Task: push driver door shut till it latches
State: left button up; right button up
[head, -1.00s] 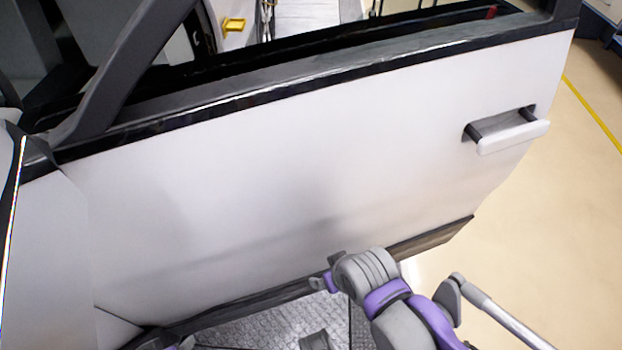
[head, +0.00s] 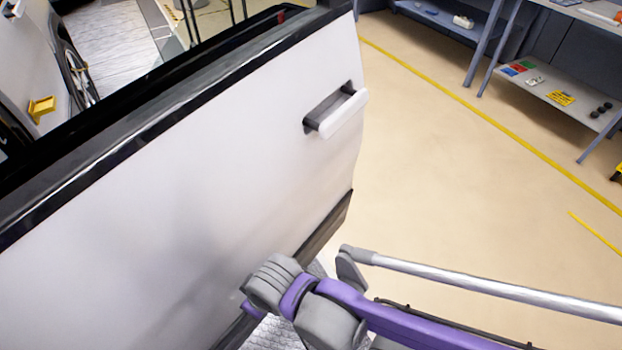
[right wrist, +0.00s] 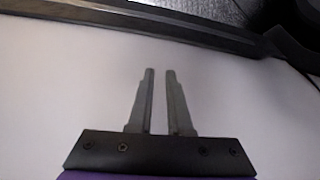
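The white driver door (head: 190,170) stands across the left half of the head view, outer face toward me, with a black strip along its top edge. Its white bar handle (head: 345,114) sits in a dark recess near the right end. My right arm reaches in from the lower right, low in front of the door; its gripper cannot be made out there. In the right wrist view my right gripper (right wrist: 160,75) has two grey fingers a narrow gap apart, with nothing between them. The white door panel (right wrist: 70,80) fills the background behind them; contact cannot be told. My left gripper is not in view.
Tan floor (head: 430,180) lies open right of the door, crossed by a yellow line (head: 490,120). Grey shelving (head: 560,85) with small items stands at the upper right. A white vehicle panel with a wheel and a yellow part (head: 42,107) shows beyond the door.

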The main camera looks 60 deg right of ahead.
jog(key=shift+m+g, duration=0.6)
jog(key=shift+m, duration=0.2)
jog(key=d+r, duration=0.1)
jog(key=d, duration=0.2)
jog(key=d+r+p, duration=0.1)
jog(key=d, duration=0.2)
jog(key=w+d+r, duration=0.1)
jog(key=d, duration=0.3)
jog(key=shift+w+r+p, duration=0.1)
jog(key=shift+r+p, duration=0.2)
jog(key=shift+p, duration=0.1)
grip_shut()
jog(key=s+d+r+t+p, duration=0.1)
jog(key=s+d+r+p, duration=0.35)
jog(key=d, duration=0.75)
jog(key=s+d+r+p, duration=0.1)
jog(key=s+d+r, duration=0.5)
jog(key=d, duration=0.6)
jog(key=b, duration=0.3)
send_near(332, 175)
jog(key=shift+w+a+f, duration=0.3)
jog(key=shift+a+f, duration=0.3)
jog(key=shift+f, duration=0.15)
jog(key=shift+w+a+f, duration=0.25)
jog(key=shift+a+f, duration=0.4)
jog(key=shift+f, duration=0.15)
jog(key=shift+w+a+f, duration=0.3)
jog(key=shift+a+f, duration=0.3)
jog(key=shift+f, duration=0.15)
